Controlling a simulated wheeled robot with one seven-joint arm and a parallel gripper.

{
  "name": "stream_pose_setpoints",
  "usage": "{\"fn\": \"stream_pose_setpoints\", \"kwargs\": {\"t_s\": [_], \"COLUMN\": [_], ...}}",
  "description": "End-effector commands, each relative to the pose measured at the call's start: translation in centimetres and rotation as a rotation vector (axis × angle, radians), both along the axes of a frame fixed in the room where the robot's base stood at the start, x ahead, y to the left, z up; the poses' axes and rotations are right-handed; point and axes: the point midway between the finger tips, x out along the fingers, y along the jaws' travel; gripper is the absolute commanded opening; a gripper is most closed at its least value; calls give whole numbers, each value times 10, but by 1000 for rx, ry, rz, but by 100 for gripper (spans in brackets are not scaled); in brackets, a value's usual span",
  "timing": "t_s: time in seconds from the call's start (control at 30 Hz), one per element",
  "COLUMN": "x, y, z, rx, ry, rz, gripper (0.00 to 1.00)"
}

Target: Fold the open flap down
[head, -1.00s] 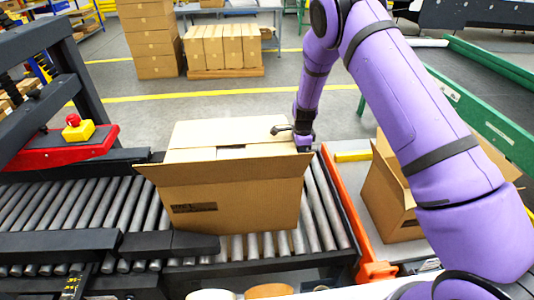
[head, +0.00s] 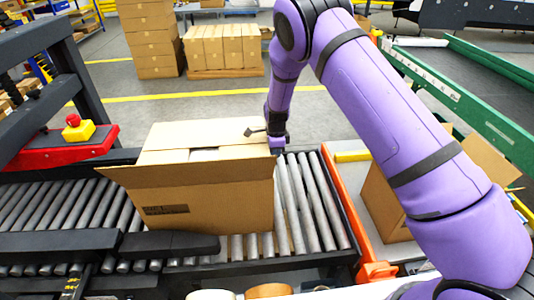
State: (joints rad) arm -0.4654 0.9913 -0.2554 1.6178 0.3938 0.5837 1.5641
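A cardboard box (head: 208,210) stands on the roller conveyor. Its near flap (head: 190,174) is open and sticks out toward me along the near top edge. The far top panel (head: 200,135) lies about flat, and a gap with something pale inside shows between it and the near flap. My gripper (head: 268,138) is at the box's right far top corner, its dark tip over the top panel's edge. It is too small to tell whether its fingers are open or shut, or whether they touch the cardboard.
A red-and-black press part with a yellow-based red button (head: 73,121) is left of the box. Bare rollers (head: 310,205) lie to its right, then an orange rail (head: 345,215). Another open box (head: 385,205) stands beyond, partly behind my arm.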

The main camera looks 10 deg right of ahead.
Motion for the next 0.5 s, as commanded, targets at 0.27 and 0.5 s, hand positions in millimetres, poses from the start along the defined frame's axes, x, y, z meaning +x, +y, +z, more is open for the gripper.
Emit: {"fn": "stream_pose_setpoints", "kwargs": {"t_s": [0.27, 0.5], "x": [0, 0], "y": [23, 32], "z": [-1, 0], "rx": [0, 0], "ry": [1, 0], "rz": [2, 1], "gripper": [0, 0]}}
